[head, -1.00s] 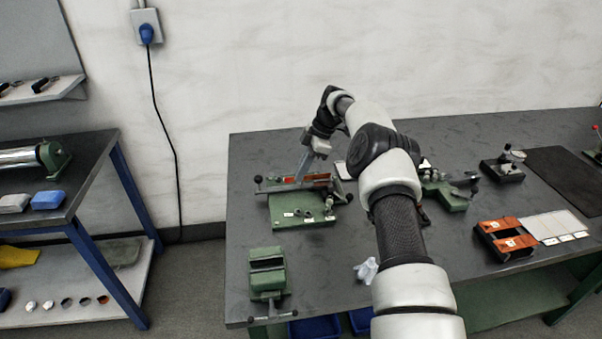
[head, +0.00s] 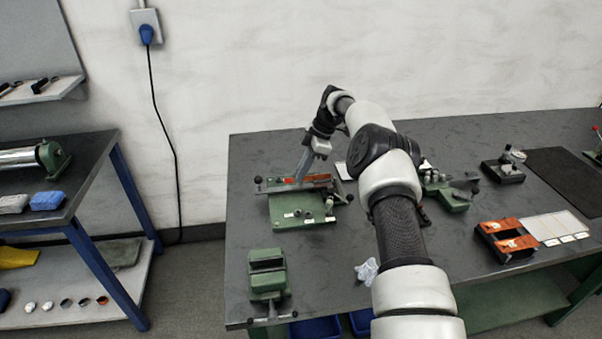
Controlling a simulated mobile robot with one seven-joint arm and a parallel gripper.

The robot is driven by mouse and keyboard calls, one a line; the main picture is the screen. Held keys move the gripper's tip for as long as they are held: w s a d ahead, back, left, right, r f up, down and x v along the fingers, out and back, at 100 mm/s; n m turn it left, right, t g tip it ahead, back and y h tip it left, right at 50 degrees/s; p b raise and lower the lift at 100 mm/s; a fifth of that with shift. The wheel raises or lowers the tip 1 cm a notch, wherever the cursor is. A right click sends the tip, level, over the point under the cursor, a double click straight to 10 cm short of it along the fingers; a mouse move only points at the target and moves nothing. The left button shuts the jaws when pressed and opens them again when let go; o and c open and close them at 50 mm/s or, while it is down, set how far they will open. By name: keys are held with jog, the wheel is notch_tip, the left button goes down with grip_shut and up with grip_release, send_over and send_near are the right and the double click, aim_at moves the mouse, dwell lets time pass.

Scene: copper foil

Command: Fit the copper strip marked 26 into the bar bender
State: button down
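The green bar bender (head: 303,221) stands at the left back of the dark workbench, with ball-ended handles at its sides. A copper-coloured strip (head: 318,178) lies along its upper part; its number is too small to read. My gripper (head: 301,178) reaches down from above, with its fingertips at the strip near the bender's middle. The fingers look close together, but I cannot tell whether they hold the strip. Part of the bender's right side lies close to my arm.
A green vise (head: 267,275) sits at the bench's front left. A crumpled clear item (head: 367,271) lies near the front edge. An orange holder (head: 505,240) with copper pieces, white cards (head: 550,226) and a dark mat (head: 565,178) are at right. Another green tool (head: 452,197) stands behind my arm.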

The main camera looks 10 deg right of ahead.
jog(key=shift+w+r, duration=0.1)
jog(key=shift+r, duration=0.1)
dwell(2.5)
jog(key=shift+r, duration=0.1)
dwell(0.7)
jog(key=c, duration=2.4)
grip_release()
jog(key=shift+o, duration=0.2)
jog(key=shift+r, duration=0.1)
jog(key=shift+r+p, duration=0.7)
jog(key=shift+r, duration=0.7)
jog(key=shift+o, duration=0.2)
jog(key=o, duration=0.5)
